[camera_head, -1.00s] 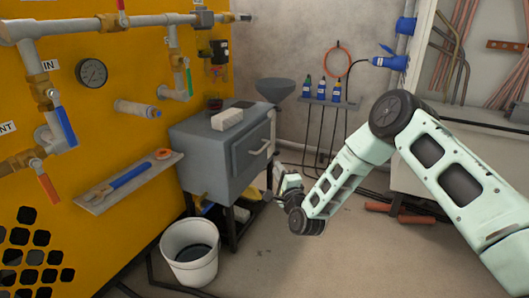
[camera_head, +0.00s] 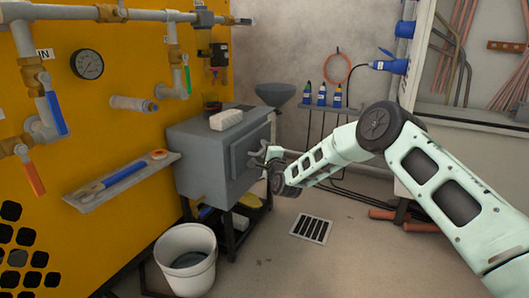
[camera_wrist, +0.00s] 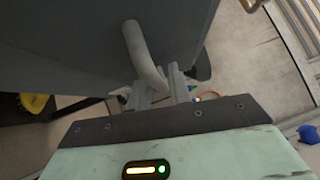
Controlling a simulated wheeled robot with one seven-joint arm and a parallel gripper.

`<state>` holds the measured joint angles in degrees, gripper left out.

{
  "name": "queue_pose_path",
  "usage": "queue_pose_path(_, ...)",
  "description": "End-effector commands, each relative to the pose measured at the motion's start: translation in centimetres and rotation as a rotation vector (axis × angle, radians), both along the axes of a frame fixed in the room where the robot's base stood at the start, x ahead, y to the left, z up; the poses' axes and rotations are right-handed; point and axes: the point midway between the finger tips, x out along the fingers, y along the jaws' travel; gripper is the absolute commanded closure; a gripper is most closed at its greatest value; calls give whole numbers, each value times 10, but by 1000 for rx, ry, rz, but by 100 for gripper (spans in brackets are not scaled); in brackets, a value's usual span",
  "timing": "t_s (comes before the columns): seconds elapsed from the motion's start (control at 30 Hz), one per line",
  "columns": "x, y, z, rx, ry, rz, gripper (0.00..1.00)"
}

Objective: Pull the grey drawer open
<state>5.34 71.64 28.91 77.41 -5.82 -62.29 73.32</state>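The grey drawer (camera_head: 245,166) is the front of a grey box (camera_head: 185,150) on a dark stand, and it looks shut. A light grey bar handle (camera_wrist: 143,55) curves out from its face in the wrist view. My gripper (camera_head: 262,155) is at the handle in the head view. In the wrist view my gripper (camera_wrist: 160,86) has its two fingers apart, with the handle's lower part between or just in front of them. Whether the fingers touch the bar cannot be told. My gripper hides part of the handle in the head view.
A white bucket (camera_head: 187,262) stands on the floor left of the stand. A white block (camera_head: 226,119) lies on the box. A shelf with a blue tool (camera_head: 115,181) is on the yellow panel. A floor grate (camera_head: 311,229) lies right of the stand, with clear floor around it.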

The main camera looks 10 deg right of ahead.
Motion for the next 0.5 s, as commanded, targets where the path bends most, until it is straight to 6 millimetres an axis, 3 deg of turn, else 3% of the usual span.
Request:
queue_pose_path(0.17,0,0,0,0,0,0,80)
queue_pose_path(0.23,0,0,0,0,0,0,97)
queue_pose_path(0.27,0,0,0,0,0,0,100)
queue_pose_path(0.5,-2,-2,0,0,1,-1,100)
